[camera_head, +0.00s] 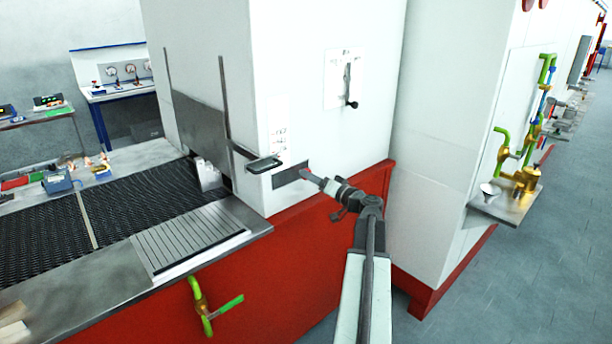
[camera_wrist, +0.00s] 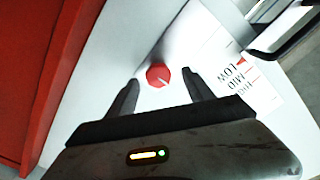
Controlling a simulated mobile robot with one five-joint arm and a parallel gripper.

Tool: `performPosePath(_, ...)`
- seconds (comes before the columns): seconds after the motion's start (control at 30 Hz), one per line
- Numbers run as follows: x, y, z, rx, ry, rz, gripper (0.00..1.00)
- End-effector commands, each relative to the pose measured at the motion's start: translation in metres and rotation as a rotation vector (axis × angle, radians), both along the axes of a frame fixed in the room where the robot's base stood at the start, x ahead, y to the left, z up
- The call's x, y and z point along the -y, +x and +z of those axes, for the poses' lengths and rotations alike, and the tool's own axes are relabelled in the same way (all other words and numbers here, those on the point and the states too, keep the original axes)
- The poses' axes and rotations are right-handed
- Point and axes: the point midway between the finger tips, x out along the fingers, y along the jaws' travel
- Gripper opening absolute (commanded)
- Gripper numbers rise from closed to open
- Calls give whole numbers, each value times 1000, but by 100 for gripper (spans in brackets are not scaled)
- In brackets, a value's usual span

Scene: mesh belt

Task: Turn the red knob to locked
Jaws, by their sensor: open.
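My gripper (camera_wrist: 160,92) is open, with one dark finger on each side of the knob in that view. Whether the fingers touch the knob I cannot tell; gaps show on both sides. In the head view my gripper (camera_head: 322,182) is at the plate (camera_head: 293,177) low on the white cabinet, and it hides the knob there. A label (camera_wrist: 238,77) beside the knob reads LOW, MID and a third, partly legible word.
A dark handle-like part (camera_head: 263,164) juts out just above the plate. A black-knobbed lever (camera_head: 351,103) sits higher on the cabinet. The mesh belt (camera_head: 130,212) lies to the left. A green-and-brass valve (camera_head: 207,305) sticks out of the red base. Floor at right is clear.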

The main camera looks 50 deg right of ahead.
Motion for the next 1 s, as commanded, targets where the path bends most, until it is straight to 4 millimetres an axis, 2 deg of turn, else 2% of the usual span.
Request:
performPosePath(0.1,6,21,0,0,0,-2,61)
performPosePath(0.23,8,34,0,-1,0,-6,61)
performPosePath(0.57,8,39,0,-1,1,-9,61)
performPosePath(0.7,9,38,0,-1,0,-9,22)
performPosePath(0.77,9,38,0,-1,0,-9,5)
performPosePath(0.8,9,38,0,-1,0,-9,0)
performPosePath(0.83,1,35,0,-1,1,-12,0)
performPosePath(1.0,8,38,0,0,14,-9,0)
